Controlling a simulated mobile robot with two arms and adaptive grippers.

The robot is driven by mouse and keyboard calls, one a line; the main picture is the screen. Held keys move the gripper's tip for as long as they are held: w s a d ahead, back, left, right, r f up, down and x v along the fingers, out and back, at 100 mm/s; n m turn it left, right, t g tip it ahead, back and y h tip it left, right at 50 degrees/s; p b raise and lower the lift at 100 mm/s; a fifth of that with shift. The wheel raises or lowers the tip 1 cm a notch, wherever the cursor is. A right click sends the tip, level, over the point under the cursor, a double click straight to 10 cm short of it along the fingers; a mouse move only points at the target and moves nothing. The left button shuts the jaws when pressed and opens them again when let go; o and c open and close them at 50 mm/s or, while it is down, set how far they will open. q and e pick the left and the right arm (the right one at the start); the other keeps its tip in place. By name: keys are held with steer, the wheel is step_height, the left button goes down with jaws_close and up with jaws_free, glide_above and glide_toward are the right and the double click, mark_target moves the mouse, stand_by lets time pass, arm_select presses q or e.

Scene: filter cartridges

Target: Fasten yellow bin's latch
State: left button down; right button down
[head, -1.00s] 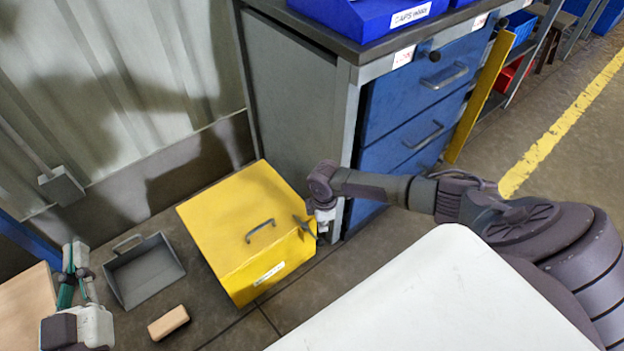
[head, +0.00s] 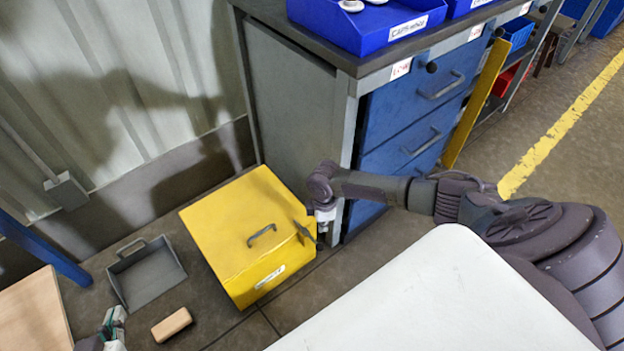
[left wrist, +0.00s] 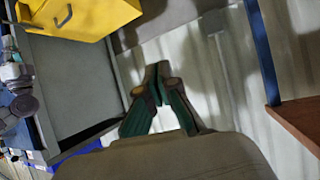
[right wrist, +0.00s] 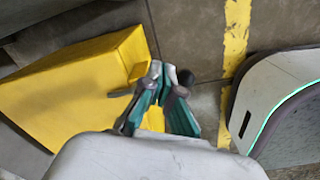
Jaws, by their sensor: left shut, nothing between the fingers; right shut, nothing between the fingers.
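The yellow bin (head: 232,220) stands on the floor with its lid down and a grey handle on top. A dark grey lever-like part (head: 304,231), apparently the latch, shows at its right side. It also shows in the right wrist view (right wrist: 121,93); I cannot tell whether it is fastened. My right gripper (head: 327,222) is shut and empty beside that side; its fingertips (right wrist: 156,68) overlap the bin's edge, and contact is unclear. My left gripper (head: 117,318) is shut and empty at the lower left, away from the bin; its closed fingers (left wrist: 160,70) show in the left wrist view.
A grey dustpan-like tray (head: 147,275) and a tan block (head: 171,324) lie left of the bin. A workbench with blue drawers (head: 410,120) stands close behind and right of it. A white surface (head: 440,295) fills the lower right. A wooden board (head: 32,315) is at far left.

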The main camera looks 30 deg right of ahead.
arm_select(q)
steer(key=s+a+f+g+y+p, duration=0.1)
steer(key=s+a+f+g+p, duration=0.1)
steer(key=s+g, duration=0.2)
steer(key=s+a+f+g+y+p, duration=0.1)
steer(key=s+g, duration=0.3)
steer(key=s, duration=0.4)
steer(key=shift+s+a+f+p, duration=0.2)
steer(key=shift+a+f+p, duration=0.45)
steer(key=shift+f, duration=0.25)
